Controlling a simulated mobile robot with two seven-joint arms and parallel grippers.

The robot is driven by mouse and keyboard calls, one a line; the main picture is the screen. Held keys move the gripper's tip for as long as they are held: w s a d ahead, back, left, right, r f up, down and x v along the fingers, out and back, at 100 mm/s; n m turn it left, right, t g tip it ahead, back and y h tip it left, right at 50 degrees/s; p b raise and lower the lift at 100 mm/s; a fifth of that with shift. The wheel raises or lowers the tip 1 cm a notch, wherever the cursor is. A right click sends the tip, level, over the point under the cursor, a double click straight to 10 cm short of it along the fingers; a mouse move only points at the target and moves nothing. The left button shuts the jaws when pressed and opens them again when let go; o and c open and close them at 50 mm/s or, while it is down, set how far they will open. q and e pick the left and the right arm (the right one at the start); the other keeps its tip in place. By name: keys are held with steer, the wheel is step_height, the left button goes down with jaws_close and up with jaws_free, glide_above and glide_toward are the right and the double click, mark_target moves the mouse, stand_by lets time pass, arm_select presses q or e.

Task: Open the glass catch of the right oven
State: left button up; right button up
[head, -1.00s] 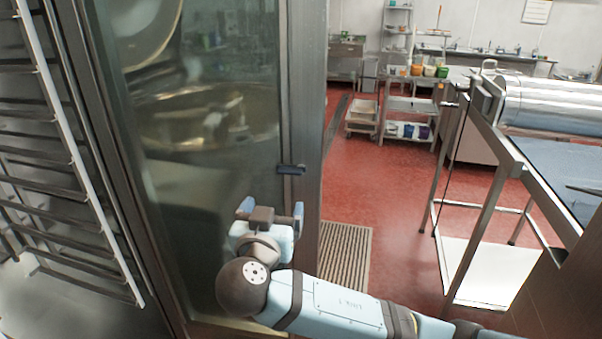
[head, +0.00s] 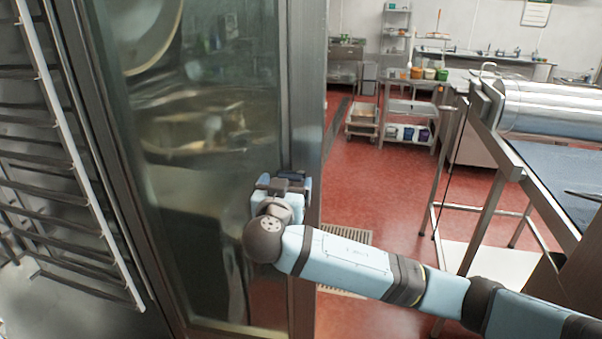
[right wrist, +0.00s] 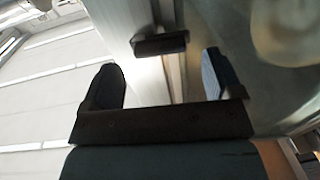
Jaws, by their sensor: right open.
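The oven's glass door (head: 205,225) has a metal frame and fills the left-middle of the head view. Its dark catch (head: 291,173) sits on the right-hand frame, partly hidden by my gripper. My right gripper (head: 284,182) is at the catch's height, in front of the frame. In the right wrist view the catch (right wrist: 160,44) is a short dark bar just beyond the open fingers (right wrist: 160,62), lined up with the gap between them. Nothing is held, and I see no clear contact with the catch. My left gripper is out of view.
A rack with rails (head: 65,150) stands left of the glass. A metal table (head: 570,170) with a shiny cylinder (head: 550,105) is at the right. Red floor (head: 390,185) lies open between them, with shelves (head: 405,120) farther back.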

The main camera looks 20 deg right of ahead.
mark_target(290, 176)
steer(key=shift+x, duration=1.05)
steer(key=shift+f, duration=0.1)
steer(key=shift+w+d+b, duration=0.25)
steer(key=shift+w+b, duration=0.2)
steer(key=shift+b, duration=0.05)
